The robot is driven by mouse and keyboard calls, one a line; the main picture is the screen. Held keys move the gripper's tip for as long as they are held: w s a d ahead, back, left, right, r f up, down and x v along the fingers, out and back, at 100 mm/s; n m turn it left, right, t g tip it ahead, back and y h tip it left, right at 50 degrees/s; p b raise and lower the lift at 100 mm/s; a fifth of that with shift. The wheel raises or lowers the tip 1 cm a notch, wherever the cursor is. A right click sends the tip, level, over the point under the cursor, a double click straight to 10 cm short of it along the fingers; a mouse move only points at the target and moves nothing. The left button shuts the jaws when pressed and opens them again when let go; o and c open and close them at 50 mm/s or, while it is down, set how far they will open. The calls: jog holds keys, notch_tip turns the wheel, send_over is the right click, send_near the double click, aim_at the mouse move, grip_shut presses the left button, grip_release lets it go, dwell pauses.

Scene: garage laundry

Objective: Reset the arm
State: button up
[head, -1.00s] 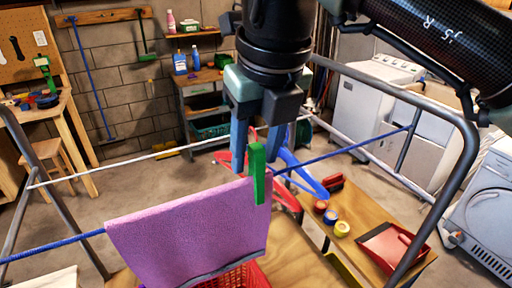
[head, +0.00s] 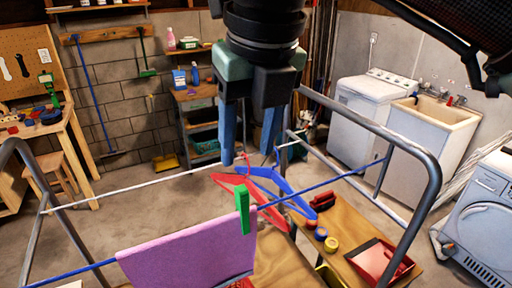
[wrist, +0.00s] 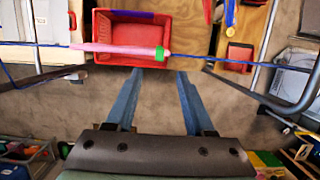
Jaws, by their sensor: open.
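My gripper (head: 249,142) is open and empty, its two blue fingers pointing down in the head view. It also shows in the wrist view (wrist: 157,102) with a wide gap between the fingers. A pink cloth (head: 190,254) hangs over the blue line (head: 330,183). A green clothespin (head: 243,209) stands on the line at the cloth's right end; it also shows in the wrist view (wrist: 160,53). In the head view, my fingers are above the clothespin and apart from it.
Red and blue hangers (head: 285,190) are behind the line. The metal rack frame (head: 425,165) stands at the right. A wooden table (head: 350,222) below holds tape rolls, a brush and a red dustpan (head: 380,262). A red basket (wrist: 128,22) shows in the wrist view.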

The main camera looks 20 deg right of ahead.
jog(key=shift+p+v, duration=0.4)
jog(key=shift+v, duration=0.65)
